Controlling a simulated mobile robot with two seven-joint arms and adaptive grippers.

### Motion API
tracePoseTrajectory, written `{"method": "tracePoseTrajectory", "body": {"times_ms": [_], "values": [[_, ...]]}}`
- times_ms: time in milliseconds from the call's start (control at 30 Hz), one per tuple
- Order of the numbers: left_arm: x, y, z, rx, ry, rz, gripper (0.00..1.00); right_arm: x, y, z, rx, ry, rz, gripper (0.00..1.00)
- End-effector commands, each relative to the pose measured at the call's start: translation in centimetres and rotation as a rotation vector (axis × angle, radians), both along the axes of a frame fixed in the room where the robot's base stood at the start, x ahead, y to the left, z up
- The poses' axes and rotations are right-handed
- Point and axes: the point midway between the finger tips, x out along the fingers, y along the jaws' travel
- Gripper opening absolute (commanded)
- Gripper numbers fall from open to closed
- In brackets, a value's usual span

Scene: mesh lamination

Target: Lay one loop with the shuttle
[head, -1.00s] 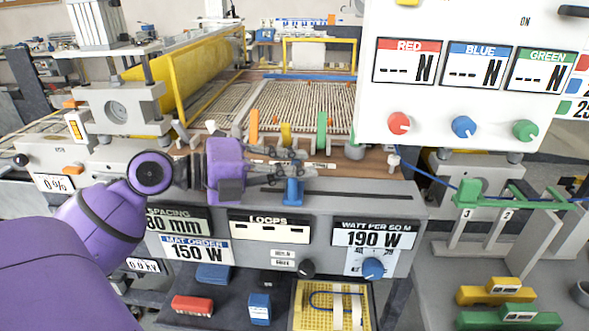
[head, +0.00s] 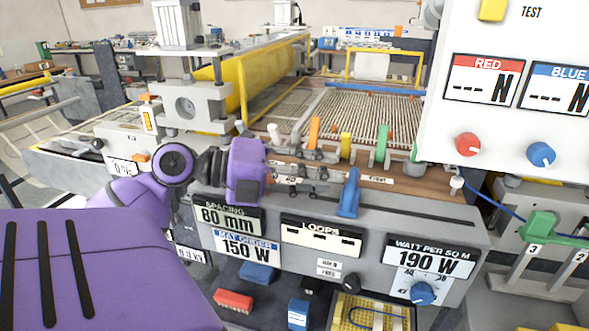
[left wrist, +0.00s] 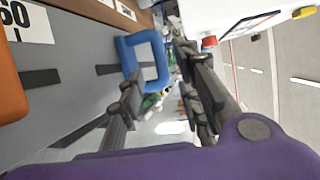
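The blue shuttle (head: 348,196) stands upright at the slot in the grey front of the machine. In the left wrist view its handle is a blue open frame (left wrist: 158,62), ahead of the fingers and nearer the left-hand one. My left gripper (head: 326,173) is just left of the shuttle, with a gap in the head view. Its dark fingers are spread and empty, as the left wrist view (left wrist: 158,95) also shows. The mesh bed (head: 365,112), with rows of pale strands, lies behind. My right gripper is in neither view.
Orange, yellow and green upright tabs (head: 382,143) stand behind the slot. A white control panel (head: 520,130) with knobs overhangs at right. A blue cable runs from there to a green clamp (head: 540,226). Red and blue blocks and a yellow tray (head: 345,318) sit below.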

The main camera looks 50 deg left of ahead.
Motion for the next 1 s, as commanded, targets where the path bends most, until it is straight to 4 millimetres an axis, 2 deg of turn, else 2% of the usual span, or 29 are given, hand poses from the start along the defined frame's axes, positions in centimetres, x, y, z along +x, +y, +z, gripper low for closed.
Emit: {"method": "tracePoseTrajectory", "body": {"times_ms": [100,300,733,767,867,967,1000], "values": [[-2.0,1.5,0.3,-0.002,0.002,0.003,0.32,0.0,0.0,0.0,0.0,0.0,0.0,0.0],[-4.0,2.9,0.8,-0.002,0.001,0.001,0.32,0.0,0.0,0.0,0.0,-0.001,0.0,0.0],[-4.5,3.2,1.2,0.0,-0.003,-0.002,0.32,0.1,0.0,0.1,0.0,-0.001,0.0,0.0],[-4.4,3.1,1.5,-0.001,-0.011,-0.003,0.32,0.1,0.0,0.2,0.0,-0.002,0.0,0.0],[-3.5,2.0,4.3,0.02,-0.062,-0.038,0.32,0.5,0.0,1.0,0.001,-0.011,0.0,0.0],[-1.9,-1.6,8.3,0.071,-0.119,-0.142,0.32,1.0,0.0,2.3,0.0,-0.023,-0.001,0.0],[-1.3,-3.5,9.8,0.102,-0.136,-0.194,0.32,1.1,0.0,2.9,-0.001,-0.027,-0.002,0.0]]}}
